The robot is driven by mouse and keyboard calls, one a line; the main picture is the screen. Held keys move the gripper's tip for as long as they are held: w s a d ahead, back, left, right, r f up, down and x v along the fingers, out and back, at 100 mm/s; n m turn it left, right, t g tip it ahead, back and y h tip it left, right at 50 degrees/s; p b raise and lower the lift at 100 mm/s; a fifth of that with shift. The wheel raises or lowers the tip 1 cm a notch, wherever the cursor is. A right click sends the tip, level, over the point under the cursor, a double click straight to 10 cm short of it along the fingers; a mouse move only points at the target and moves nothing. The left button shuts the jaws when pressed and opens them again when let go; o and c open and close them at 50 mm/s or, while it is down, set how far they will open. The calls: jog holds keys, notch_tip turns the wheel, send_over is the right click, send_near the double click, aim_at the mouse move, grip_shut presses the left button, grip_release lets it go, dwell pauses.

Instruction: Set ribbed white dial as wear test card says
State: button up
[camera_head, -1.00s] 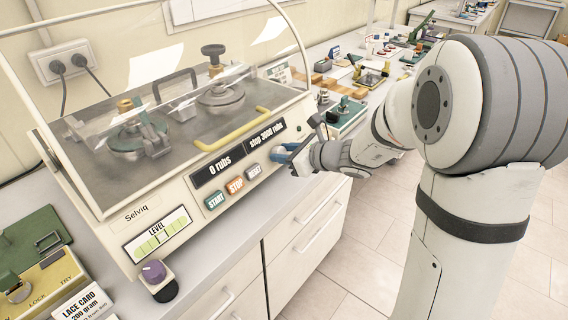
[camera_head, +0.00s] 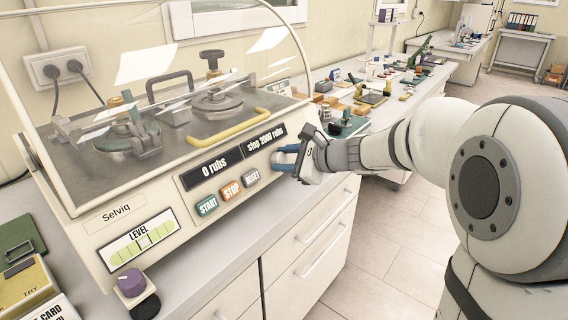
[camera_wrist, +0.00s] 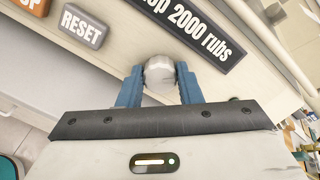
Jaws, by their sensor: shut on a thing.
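The ribbed white dial (camera_wrist: 159,72) sits on the sloped front panel of the Selviq rub tester (camera_head: 110,214), below the stop display. My gripper (camera_wrist: 159,88) has its blue fingers on both sides of the dial, shut on it; in the head view my gripper (camera_head: 283,158) mostly hides the dial. The stop display (camera_head: 265,138) reads "stop 2000 rubs", and the wrist view shows the end of this text. The other display (camera_head: 210,169) reads "0 rubs". No wear test card is readable in view.
START (camera_head: 207,205), STOP (camera_head: 231,190) and RESET (camera_head: 252,176) buttons sit left of the dial. A clear cover with a yellow handle (camera_head: 213,133) is above. A purple knob (camera_head: 131,282) is at the lower left.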

dwell(0.3)
jog(key=o, duration=1)
jog(key=shift+d, duration=0.1)
jog(key=v, duration=0.7)
jog(key=shift+s+d+r+p, duration=0.1)
jog(key=shift+d+p, duration=0.15)
jog(key=shift+p, duration=0.05)
jog(key=shift+s, duration=0.1)
